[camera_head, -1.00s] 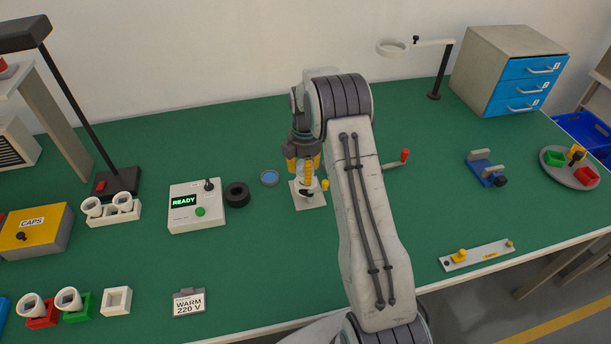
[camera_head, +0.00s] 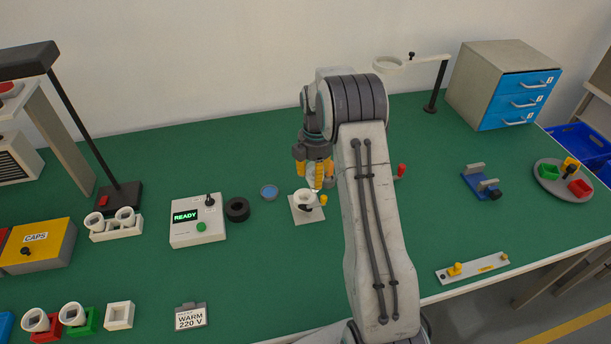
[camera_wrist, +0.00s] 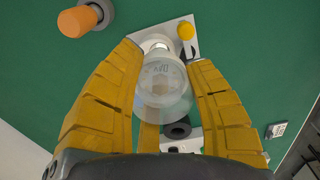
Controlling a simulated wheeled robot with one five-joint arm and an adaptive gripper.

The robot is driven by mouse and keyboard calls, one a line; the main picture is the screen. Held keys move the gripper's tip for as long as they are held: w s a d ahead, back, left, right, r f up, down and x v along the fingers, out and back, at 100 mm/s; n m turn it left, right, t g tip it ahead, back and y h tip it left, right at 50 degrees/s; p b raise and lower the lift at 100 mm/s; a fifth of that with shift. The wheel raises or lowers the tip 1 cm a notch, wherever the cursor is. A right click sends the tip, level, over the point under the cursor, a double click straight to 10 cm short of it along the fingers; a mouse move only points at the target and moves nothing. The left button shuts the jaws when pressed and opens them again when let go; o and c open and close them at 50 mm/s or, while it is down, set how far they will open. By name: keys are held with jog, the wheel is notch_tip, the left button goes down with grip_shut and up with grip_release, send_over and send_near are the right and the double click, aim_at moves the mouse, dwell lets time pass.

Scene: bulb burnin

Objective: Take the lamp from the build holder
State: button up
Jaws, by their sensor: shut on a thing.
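My gripper (camera_head: 316,176) hangs above and slightly right of the build holder and is shut on the lamp. In the wrist view the lamp (camera_wrist: 163,88) is a clear, rounded glass bulb with small print, between the yellow fingers of my gripper (camera_wrist: 162,108). Its narrow end points away from the camera. The build holder (camera_head: 308,214) is a white plate with a white ring socket and a yellow knob. The socket's opening shows in the head view, so the lamp looks raised out of it. In the head view the fingers mostly hide the lamp.
A tester box (camera_head: 197,222) reading READY, a black ring (camera_head: 237,209) and a blue-centred disc (camera_head: 269,193) lie left of the holder. A red-handled crank (camera_head: 401,171) is to the right, partly behind my arm. The green bench is clear in front of the holder.

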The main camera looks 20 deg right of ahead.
jog(key=s+d+r+p, duration=0.1)
jog(key=s+d+r, duration=0.1)
jog(key=d, duration=0.1)
jog(key=s+d+r, duration=0.3)
jog(key=shift+s+d+r+p, duration=0.15)
jog(key=shift+d+p, duration=0.05)
jog(key=shift+p, duration=0.15)
jog(key=shift+s+r+p, duration=0.1)
jog(key=shift+r+p, duration=1.5)
jog(key=shift+r, duration=0.6)
